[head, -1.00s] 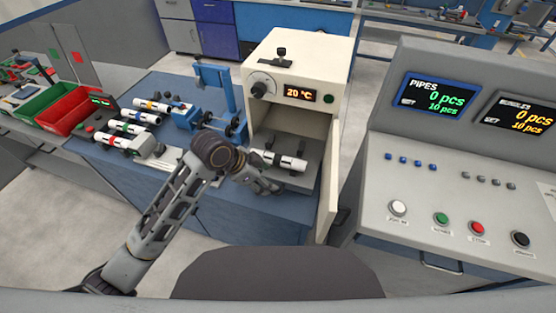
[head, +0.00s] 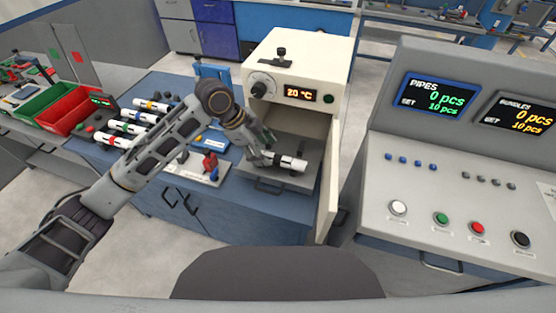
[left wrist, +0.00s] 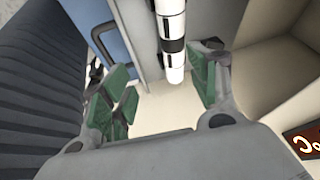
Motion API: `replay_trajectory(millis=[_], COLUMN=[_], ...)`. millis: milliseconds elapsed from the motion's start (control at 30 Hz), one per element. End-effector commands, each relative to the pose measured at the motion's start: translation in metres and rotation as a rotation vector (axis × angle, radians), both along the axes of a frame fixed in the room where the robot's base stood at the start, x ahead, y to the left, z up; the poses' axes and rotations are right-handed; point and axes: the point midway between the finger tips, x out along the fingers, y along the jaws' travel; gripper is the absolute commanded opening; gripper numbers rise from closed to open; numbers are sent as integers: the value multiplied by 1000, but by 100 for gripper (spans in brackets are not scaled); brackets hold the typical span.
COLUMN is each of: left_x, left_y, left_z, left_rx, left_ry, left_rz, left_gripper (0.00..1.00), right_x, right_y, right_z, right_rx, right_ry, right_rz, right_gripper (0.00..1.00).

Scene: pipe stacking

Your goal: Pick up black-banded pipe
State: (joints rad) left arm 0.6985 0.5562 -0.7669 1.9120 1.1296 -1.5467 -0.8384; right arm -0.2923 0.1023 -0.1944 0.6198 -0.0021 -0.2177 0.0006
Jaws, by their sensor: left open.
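The white pipe with a black band (head: 287,162) lies on the grey shelf in the open mouth of the cream heating box. In the left wrist view the black-banded pipe (left wrist: 172,30) runs down from the top edge, its end between and beyond my fingers. My left gripper (head: 262,152) is at the pipe's left end in the head view, partly covering it. In the left wrist view my left gripper (left wrist: 160,80) has its green-padded fingers spread apart, with nothing held. Contact with the pipe cannot be made out. My right gripper is not in view.
The cream heating box (head: 293,68) reads 20 °C, and its open door (head: 328,185) stands to the right of the pipe. Several banded pipes (head: 128,127) lie on the blue bench at left. A red clamp (head: 210,166) stands on the bench. A control console (head: 455,200) is at right.

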Motion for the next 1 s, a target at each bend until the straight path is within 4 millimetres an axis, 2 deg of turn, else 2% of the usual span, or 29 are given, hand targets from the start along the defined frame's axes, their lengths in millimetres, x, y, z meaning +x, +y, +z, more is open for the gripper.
replay_trajectory(millis=[200, 400, 1000], left_x=[17, 25, 27], left_y=[13, 20, 19], left_z=[21, 33, 31], left_rx=[24, 34, 35], left_ry=[-16, -21, -22], left_rz=[-71, -113, -123], left_gripper=[60, 60, 60], right_x=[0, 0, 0], right_y=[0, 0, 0], right_z=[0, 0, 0], right_rx=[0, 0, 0], right_ry=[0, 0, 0], right_rz=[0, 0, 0], right_gripper=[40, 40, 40])
